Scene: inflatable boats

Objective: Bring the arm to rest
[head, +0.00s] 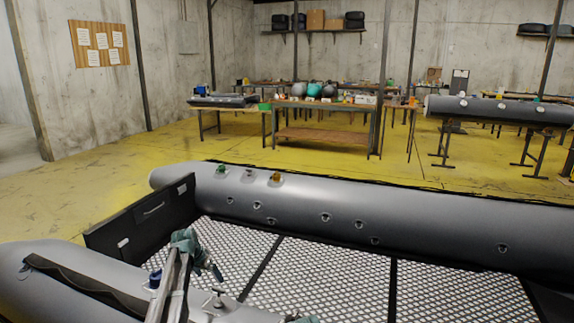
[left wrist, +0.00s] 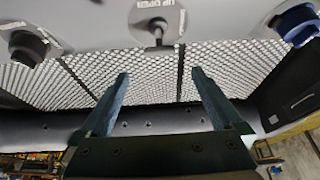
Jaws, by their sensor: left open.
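My left gripper (head: 212,268) is over the near side of the grey inflatable boat (head: 420,220), close to the near tube. In the left wrist view its two fingers (left wrist: 160,74) stand wide apart with nothing between them. An uncapped valve (left wrist: 157,27) marked "UP OPEN" shows on the tube beyond the fingertips. A blue valve cap (left wrist: 297,22) shows at the upper right there, and in the head view it sits left of my arm (head: 155,279).
The boat's far tube carries a green cap (head: 221,168), an orange cap (head: 275,177) and several bare valves. A black transom (head: 140,218) closes the left end. Workbenches (head: 325,105) and another grey tube (head: 498,110) stand behind on open yellow floor (head: 90,180).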

